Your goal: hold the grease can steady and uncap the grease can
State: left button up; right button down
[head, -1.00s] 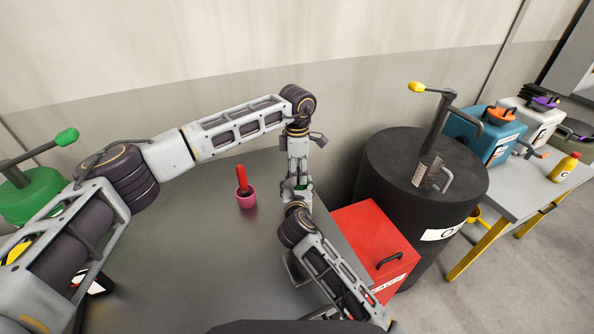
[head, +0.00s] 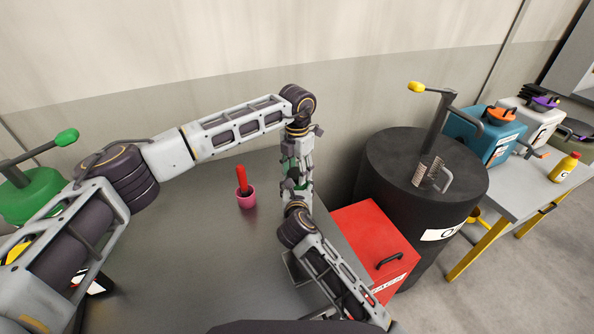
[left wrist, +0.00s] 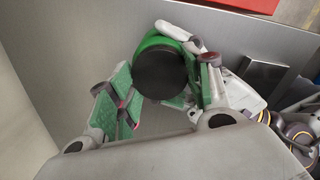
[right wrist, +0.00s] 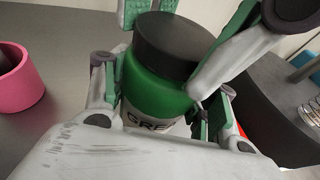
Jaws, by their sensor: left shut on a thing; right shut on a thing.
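The grease can (right wrist: 155,98) is green with a pale label and a black cap (right wrist: 172,42). It is upright between my two grippers. My right gripper (right wrist: 165,88) is shut on the can's body from the side. My left gripper (left wrist: 160,84) is over the can from above, its green-padded fingers at either side of the black cap, which also shows in the left wrist view (left wrist: 160,75); it is shut on the cap. The cap appears seated on the can. In the head view my wrists hide most of the can.
A pink cup (head: 246,200) with a red-handled tool (head: 241,178) stands on the grey table (head: 200,265). A red box (head: 372,240) and a black drum (head: 410,205) are at the right. The table left of the cup is mostly clear.

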aim_at(297, 173)
pick_arm(q)
jog(key=shift+r, duration=1.2)
dwell(1.1)
jog(key=shift+r, duration=1.95)
pick_arm(e)
jog(key=shift+c, duration=1.8)
grip_release()
jog(key=shift+s, duration=0.2)
jog(key=v, duration=1.1)
jog(key=shift+s, duration=0.3)
jog(key=shift+r, duration=0.15)
